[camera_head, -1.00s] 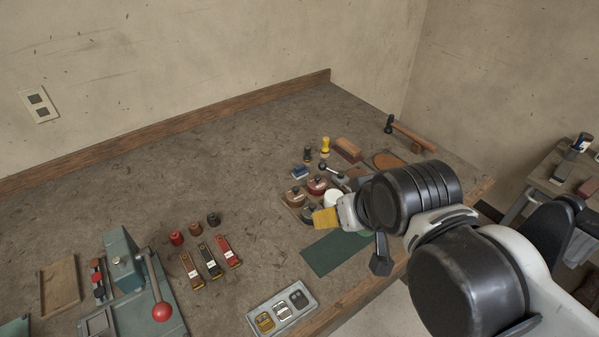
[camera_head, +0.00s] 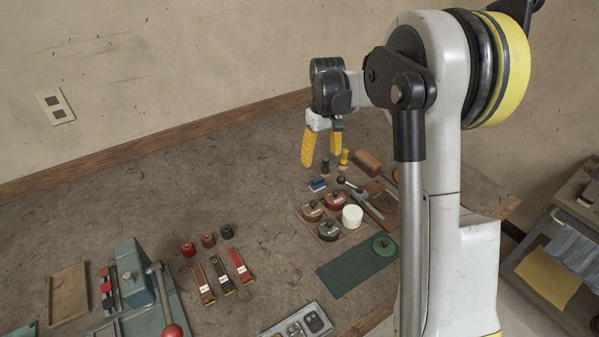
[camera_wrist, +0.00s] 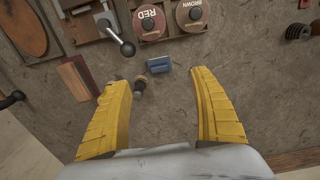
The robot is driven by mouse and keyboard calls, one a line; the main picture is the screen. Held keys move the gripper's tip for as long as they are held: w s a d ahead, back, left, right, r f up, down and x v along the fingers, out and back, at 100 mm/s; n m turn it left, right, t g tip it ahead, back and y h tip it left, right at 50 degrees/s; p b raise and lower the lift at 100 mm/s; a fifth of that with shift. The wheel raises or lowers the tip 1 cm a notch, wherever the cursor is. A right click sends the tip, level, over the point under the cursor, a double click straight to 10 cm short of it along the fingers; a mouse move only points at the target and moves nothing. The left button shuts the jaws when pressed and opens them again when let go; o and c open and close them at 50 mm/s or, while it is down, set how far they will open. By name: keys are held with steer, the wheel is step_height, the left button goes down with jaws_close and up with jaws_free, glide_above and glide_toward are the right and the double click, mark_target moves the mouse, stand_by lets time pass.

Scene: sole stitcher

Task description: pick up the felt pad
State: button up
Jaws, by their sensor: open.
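A small blue block with a pale lower part (camera_head: 317,184) lies on the bench behind the tins and looks most like the felt pad, though I cannot be sure. It also shows in the wrist view, as a blue block (camera_wrist: 159,65) ahead of my fingertips, roughly centred between them. My gripper (camera_head: 321,148) hangs above the back of the bench with its yellow fingers pointing down. It also shows in the wrist view (camera_wrist: 158,78), with the fingers wide apart and nothing between them. The block is apart from both fingers.
Two small knobbed tools (camera_wrist: 139,85) stand close by, near my left finger. A wooden-backed brush (camera_head: 368,162) lies to the right. The bench left of the block is clear.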

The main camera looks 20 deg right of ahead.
mark_target(318, 179)
steer(key=shift+w+d+f, duration=0.1)
steer(key=shift+w+f, duration=0.2)
steer(key=shift+f, duration=0.25)
steer(key=shift+w+d+f, duration=0.1)
steer(key=shift+w+f, duration=0.2)
steer(key=shift+f, duration=0.2)
step_height(318, 179, down, 5)
steer(key=shift+r+b, duration=0.1)
steer(key=shift+b, duration=0.85)
steer(key=f+b, duration=0.1)
steer(key=f, duration=0.1)
steer(key=f+b, duration=0.1)
steer(key=f, duration=0.2)
steer(key=shift+w+a+f+b, duration=0.1)
steer(key=shift+w+f+b, duration=0.2)
steer(key=shift+f+b, duration=0.1)
steer(key=shift+r, duration=0.1)
steer(key=c, duration=1)
